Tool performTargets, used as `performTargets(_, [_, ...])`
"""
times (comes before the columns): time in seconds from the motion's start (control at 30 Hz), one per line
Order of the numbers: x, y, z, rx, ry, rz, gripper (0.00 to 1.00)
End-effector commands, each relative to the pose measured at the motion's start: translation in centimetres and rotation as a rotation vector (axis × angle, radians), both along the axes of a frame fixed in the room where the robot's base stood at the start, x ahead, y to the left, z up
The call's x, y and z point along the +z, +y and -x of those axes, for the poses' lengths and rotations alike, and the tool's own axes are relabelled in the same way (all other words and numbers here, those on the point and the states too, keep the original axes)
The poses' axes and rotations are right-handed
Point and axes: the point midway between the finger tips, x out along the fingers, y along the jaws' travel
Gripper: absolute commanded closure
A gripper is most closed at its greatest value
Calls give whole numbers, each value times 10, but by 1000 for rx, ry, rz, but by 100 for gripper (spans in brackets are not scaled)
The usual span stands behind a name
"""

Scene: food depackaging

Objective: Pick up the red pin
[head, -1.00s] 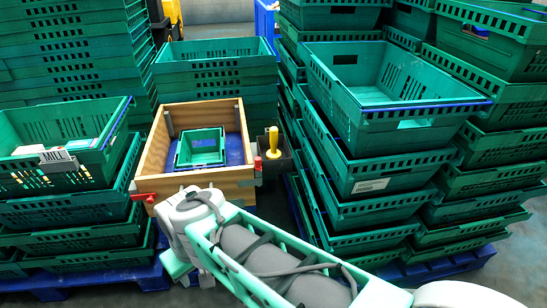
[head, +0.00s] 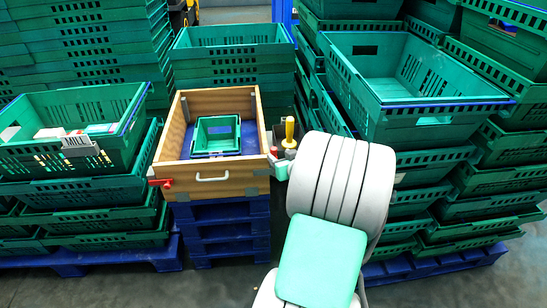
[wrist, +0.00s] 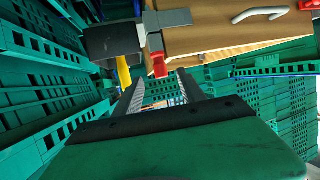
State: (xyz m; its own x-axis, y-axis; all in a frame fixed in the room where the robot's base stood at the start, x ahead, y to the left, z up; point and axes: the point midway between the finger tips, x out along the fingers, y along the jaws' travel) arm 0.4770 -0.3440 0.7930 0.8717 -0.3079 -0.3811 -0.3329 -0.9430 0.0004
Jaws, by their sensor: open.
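A red pin (head: 274,151) sits at the right front corner of the wooden box (head: 212,185). It also shows in the wrist view (wrist: 159,65), by a grey metal bracket (wrist: 168,20) on the box. A second red pin (head: 165,182) is at the left front corner, and a red part shows at the wrist view's top right edge (wrist: 310,4). My gripper (wrist: 162,80) is open and empty. Its fingertips point at the right pin, which appears between them; whether they touch it I cannot tell. In the head view my arm hides most of the gripper.
A dark holder (wrist: 112,43) with a yellow handle (wrist: 124,70) is close beside the fingers. The box has a white front handle (head: 212,177) and a small green crate (head: 216,134) inside. Stacks of green crates (head: 410,102) crowd both sides. Floor is free in front.

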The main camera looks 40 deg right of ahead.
Motion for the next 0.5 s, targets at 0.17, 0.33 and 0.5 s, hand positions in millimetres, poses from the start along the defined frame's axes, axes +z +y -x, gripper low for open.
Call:
performTargets(0.17, [-11,-8,-29,3,2,-2,53])
performTargets(0.33, [-13,-11,-35,1,1,-1,53])
performTargets(0.5, [-12,-11,-34,1,1,-1,57])
